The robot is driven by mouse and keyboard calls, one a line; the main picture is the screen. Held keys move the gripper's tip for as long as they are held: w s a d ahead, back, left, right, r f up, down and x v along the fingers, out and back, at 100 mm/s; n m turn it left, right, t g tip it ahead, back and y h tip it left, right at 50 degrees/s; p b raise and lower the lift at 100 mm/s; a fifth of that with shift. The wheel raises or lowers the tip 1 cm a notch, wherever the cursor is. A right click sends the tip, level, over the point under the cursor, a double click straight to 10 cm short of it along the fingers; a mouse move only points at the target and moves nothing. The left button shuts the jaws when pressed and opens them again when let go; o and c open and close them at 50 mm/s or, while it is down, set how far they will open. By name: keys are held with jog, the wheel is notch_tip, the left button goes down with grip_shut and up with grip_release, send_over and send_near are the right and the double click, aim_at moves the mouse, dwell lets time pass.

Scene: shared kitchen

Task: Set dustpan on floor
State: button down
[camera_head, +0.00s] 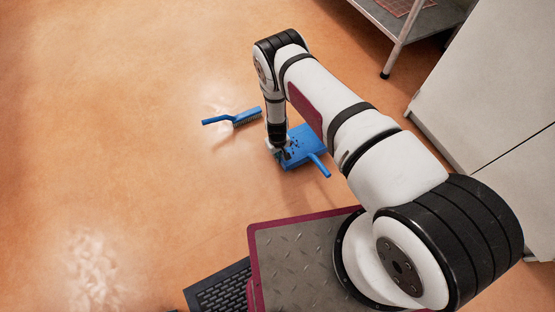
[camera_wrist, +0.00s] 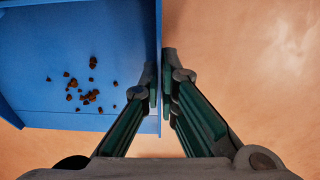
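The blue dustpan (camera_head: 313,142) is below the end of my arm in the head view, its handle pointing toward the lower right. In the wrist view the dustpan (camera_wrist: 110,30) fills the left side, with small brown crumbs (camera_wrist: 88,96) lying in it. My gripper (camera_wrist: 162,82) has one finger on each side of the dustpan's thin side wall and looks closed on it. In the head view my gripper (camera_head: 282,152) is at the dustpan's left edge, partly hidden by my arm. I cannot tell whether the dustpan touches the floor.
A blue hand brush (camera_head: 245,117) lies on the orange floor (camera_head: 120,130) left of the dustpan. Pale cabinets (camera_head: 485,90) stand at the right, and a metal rack (camera_head: 400,30) stands at the upper right. The floor on the left is clear.

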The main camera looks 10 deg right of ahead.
jog(key=shift+w+a+f+b, duration=0.15)
jog(key=shift+f+b, duration=0.4)
jog(key=shift+f, duration=0.35)
jog(key=shift+w+f+b, duration=0.15)
jog(key=shift+f+b, duration=0.4)
jog(key=shift+f, duration=0.35)
jog(key=shift+f, duration=0.1)
jog(key=c, duration=1.8)
grip_release()
